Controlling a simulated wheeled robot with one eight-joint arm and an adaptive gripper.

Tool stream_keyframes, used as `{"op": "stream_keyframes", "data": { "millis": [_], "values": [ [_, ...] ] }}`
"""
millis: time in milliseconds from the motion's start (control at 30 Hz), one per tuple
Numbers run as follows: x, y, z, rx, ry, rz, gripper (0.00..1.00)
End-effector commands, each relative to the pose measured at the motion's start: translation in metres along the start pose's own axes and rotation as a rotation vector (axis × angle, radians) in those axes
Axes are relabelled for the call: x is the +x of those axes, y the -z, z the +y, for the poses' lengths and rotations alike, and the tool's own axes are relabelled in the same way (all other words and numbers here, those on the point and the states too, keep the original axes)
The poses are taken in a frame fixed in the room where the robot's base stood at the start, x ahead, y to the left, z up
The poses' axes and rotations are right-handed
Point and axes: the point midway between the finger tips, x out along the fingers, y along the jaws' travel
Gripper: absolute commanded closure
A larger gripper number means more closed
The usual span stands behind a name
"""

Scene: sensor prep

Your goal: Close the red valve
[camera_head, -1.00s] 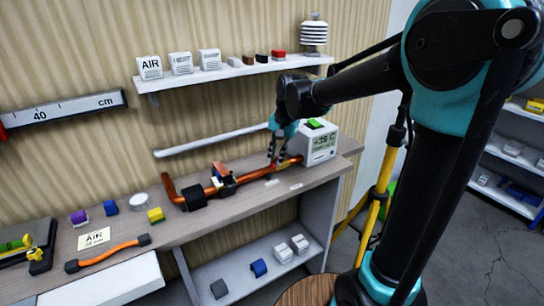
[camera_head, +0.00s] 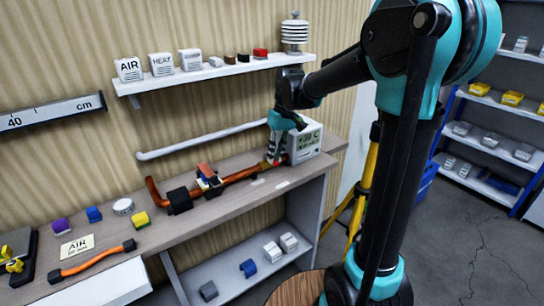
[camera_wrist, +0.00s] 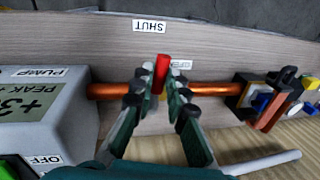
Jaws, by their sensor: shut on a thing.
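The red valve (camera_wrist: 162,72) has a short red handle on a copper pipe (camera_wrist: 215,89). In the wrist view the handle points up the picture, toward a "SHUT" label (camera_wrist: 165,26) that reads upside down. My gripper (camera_wrist: 160,86) has its fingers on both sides of the handle and is shut on it. Part of the handle and the valve body are hidden by the fingers. In the head view my gripper (camera_head: 272,159) is at the pipe, just left of the white pump box (camera_head: 305,144), and covers most of the valve.
Clamps with colored blocks (camera_head: 207,178) hold the pipe left of the valve. A second small label (camera_wrist: 181,65) lies beside the handle, partly covered. A white rail (camera_head: 200,140) runs along the wall behind. A shelf (camera_head: 215,72) with small boxes hangs above.

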Motion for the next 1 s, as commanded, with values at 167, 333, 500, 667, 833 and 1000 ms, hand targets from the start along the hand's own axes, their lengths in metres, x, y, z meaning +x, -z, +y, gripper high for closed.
{"op": "stream_keyframes", "data": {
  "millis": [167,333,500,667,833,1000],
  "values": [
    [-0.0012,0.0012,0.0045,-0.071,-0.001,-0.013,1.00],
    [-0.0016,0.0015,0.0063,-0.109,0.000,-0.021,1.00],
    [-0.0018,0.0016,0.0071,-0.121,-0.001,-0.023,1.00],
    [-0.0019,0.0017,0.0073,-0.122,-0.001,-0.023,1.00],
    [-0.0019,0.0018,0.0075,-0.122,-0.002,-0.023,0.83],
    [-0.0017,0.0016,0.0073,-0.121,-0.001,-0.023,0.65]
  ]
}}
